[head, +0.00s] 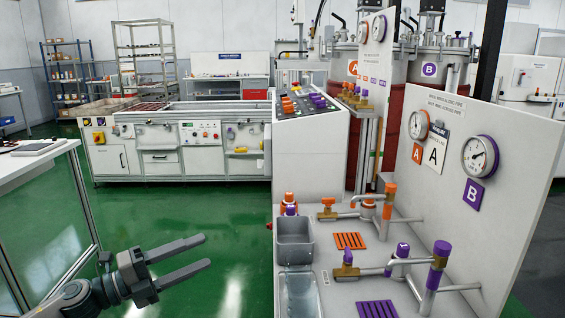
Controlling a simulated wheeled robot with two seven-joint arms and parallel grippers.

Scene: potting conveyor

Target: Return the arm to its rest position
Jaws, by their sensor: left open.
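My left gripper (203,254) is at the lower left of the head view. Its two grey fingers are spread apart and point right. It is open and nothing is between the fingers. It hangs over the green floor, left of the potting station's grey bench, and touches nothing that I can see. Only the end of my left arm shows, at the bottom edge. My right gripper is not in view.
The bench close on the right carries a grey bin (294,252), an orange grate (350,241), a purple grate (378,309) and valve taps. A panel with gauges (479,156) stands behind. A white table (36,165) is at left. Green floor (180,220) between is clear.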

